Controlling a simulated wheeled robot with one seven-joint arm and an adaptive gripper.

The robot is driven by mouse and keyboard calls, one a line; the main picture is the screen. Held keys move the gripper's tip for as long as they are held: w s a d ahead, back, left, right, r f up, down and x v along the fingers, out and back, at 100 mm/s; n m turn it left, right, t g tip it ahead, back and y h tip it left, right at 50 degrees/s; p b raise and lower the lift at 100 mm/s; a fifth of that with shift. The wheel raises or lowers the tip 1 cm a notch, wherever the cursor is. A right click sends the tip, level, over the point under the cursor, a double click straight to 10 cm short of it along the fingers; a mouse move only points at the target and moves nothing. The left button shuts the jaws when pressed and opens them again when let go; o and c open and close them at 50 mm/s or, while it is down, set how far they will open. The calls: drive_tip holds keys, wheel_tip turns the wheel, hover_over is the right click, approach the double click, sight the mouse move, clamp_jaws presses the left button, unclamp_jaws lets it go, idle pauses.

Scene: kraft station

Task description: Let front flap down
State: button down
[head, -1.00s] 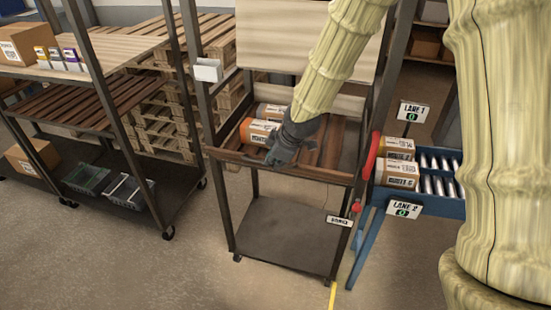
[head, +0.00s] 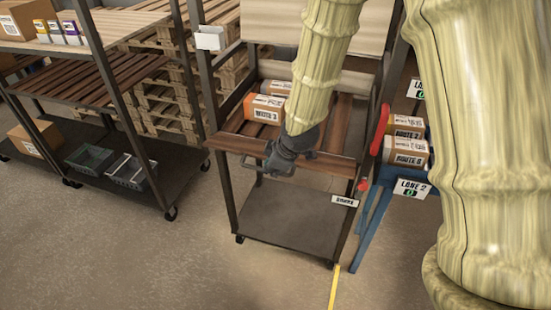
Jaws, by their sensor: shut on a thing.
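The cart (head: 290,213) stands in the middle of the head view, with a slatted wooden upper deck. Its front flap (head: 325,166) is the wooden board along the deck's near edge. My gripper (head: 272,168) is dark and points down at the middle of this edge, in front of the deck. It is shut on the front flap, near a thin dark bar. My fingertips and the exact contact are hidden by my wrist. How far the flap is tilted is hard to tell.
Parcels, one with an orange end (head: 263,108), lie on the cart's deck behind my wrist. A shelf rack (head: 110,85) stands at left. The floor in front is clear.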

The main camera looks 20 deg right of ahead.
drive_tip(key=c, duration=2.2)
unclamp_jaws()
drive_tip(key=shift+s+a+f, duration=0.3)
drive_tip(key=shift+s+f, duration=0.1)
drive_tip(key=shift+f, duration=0.2)
drive_tip(key=o, duration=0.7)
drive_tip(key=shift+s+a+r, duration=0.15)
drive_tip(key=shift+r, duration=0.3)
drive_tip(key=shift+d+v, duration=0.15)
drive_tip(key=shift+v, duration=2.7)
drive_tip(key=shift+d+v, duration=0.15)
drive_tip(key=shift+v, duration=2.75)
